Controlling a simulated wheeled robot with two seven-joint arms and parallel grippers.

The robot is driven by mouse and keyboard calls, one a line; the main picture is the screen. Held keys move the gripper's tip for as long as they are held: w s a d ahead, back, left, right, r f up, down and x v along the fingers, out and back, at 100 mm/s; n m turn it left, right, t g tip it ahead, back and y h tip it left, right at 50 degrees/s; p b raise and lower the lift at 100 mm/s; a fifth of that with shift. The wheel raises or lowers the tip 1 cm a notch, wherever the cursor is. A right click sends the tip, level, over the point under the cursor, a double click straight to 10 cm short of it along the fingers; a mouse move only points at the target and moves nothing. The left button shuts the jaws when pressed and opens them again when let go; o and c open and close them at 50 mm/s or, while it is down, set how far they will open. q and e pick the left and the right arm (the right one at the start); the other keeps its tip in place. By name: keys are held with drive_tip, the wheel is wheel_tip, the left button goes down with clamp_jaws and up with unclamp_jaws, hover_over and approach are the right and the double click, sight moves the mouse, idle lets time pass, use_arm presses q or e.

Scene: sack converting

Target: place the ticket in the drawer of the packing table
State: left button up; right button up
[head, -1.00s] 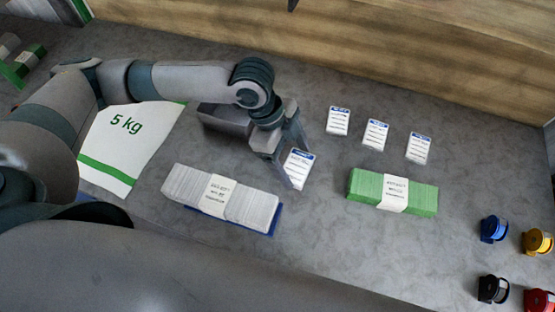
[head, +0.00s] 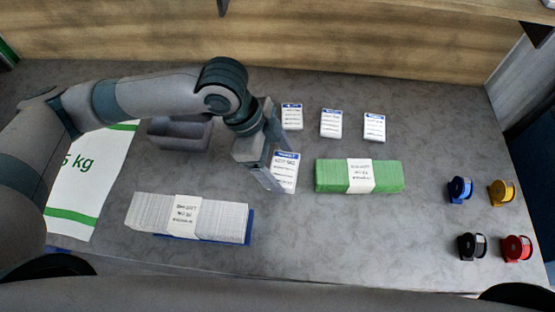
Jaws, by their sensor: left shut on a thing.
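My left gripper (head: 274,160) is shut on a white ticket (head: 285,174) with a blue top band. It holds the ticket by its left side, between the white sack bundle and the green bundle. I cannot tell how far the ticket is above the packing table (head: 330,230). The table's grey top fills most of the view. Its drawer does not show; only the front edge of the top is seen, partly behind my own body. My right gripper is out of view.
Three similar tickets (head: 331,123) lie behind. The green bundle (head: 332,176) is right of the gripper, the white bundle (head: 222,220) front left. A grey bin (head: 180,133) and 5 kg sack (head: 75,185) lie left. Several tape rolls (head: 517,248) stand right. The front middle is clear.

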use_arm(q)
drive_tip(key=w+a+r+n+t+y, duration=0.2)
drive_tip(key=w+a+r+n, duration=0.3)
drive_tip(key=w+a+n, duration=0.2)
drive_tip(key=w+a+r+n+t+y, duration=0.2)
drive_tip(key=w+a+n, duration=0.5)
drive_tip(key=a+n, duration=0.4)
wheel_tip(320, 180, up, 3)
drive_tip(key=shift+w+a+f+n+t, duration=0.15)
drive_tip(key=shift+a+n+t, duration=0.1)
drive_tip(key=shift+n+t, duration=0.4)
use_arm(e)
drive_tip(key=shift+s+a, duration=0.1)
